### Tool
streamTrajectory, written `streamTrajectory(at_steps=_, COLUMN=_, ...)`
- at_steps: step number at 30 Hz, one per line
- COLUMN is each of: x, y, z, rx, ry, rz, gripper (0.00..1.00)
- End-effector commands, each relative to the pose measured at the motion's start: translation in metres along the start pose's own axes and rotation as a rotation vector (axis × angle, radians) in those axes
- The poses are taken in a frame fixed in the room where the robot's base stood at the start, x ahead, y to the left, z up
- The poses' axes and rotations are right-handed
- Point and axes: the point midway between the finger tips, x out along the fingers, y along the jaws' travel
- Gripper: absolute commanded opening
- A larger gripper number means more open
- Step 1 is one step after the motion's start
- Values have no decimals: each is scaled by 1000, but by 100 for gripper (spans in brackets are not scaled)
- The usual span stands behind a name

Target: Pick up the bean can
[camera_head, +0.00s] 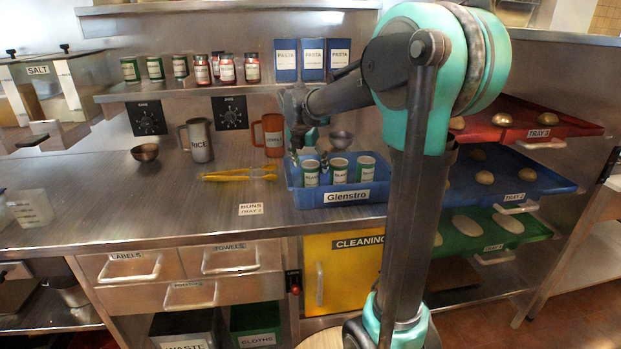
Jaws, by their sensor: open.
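Three green-and-white cans stand upright in a blue bin (350,198) marked "Glenstro" on the counter: a left can (310,175), a middle can (338,172) and a right can (365,169). Their labels are too small to read surely, so I cannot tell which is the bean can. More green cans (155,68) and red-labelled cans (227,70) stand on the shelf above. My gripper (309,158) is open and points down over the bin's left part, just above and behind the left can. I see nothing in it.
Yellow tongs (238,175) lie left of the bin. A metal bowl (341,139) sits behind the bin. Blue pasta boxes (312,60) stand on the shelf.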

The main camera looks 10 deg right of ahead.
Motion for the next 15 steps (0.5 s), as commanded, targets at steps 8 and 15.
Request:
streamTrajectory(at_steps=8, x=28, y=6, z=-7, rx=0, ry=0, rz=0, gripper=76)
streamTrajectory(at_steps=15, x=52, y=6, z=-8, rx=1, ry=0, rz=0, gripper=76)
